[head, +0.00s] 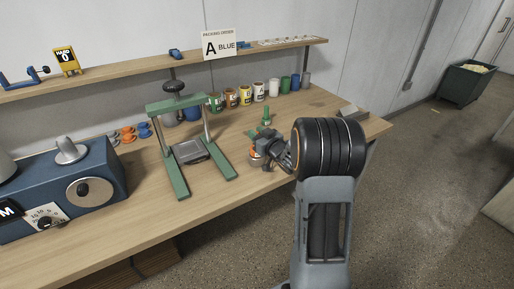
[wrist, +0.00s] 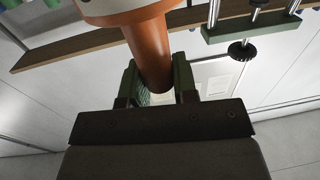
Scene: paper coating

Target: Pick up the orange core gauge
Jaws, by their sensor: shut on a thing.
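The orange core gauge (wrist: 148,50) shows in the wrist view as an orange cylindrical stem with a wider, paler end at the top edge. My gripper (wrist: 158,85) is shut on the stem, with one green finger on each side. In the head view my gripper (head: 262,146) is over the bench, right of the green press frame. A small orange and pale part of the gauge (head: 255,154) shows beside the fingers; my arm hides much of the rest. I cannot tell whether the gauge touches the bench.
The green press frame (head: 175,170) stands close on the left. Several coloured cups (head: 244,95) line the back, and small orange and blue spools (head: 128,135) sit farther left. The front bench edge (head: 225,197) is near.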

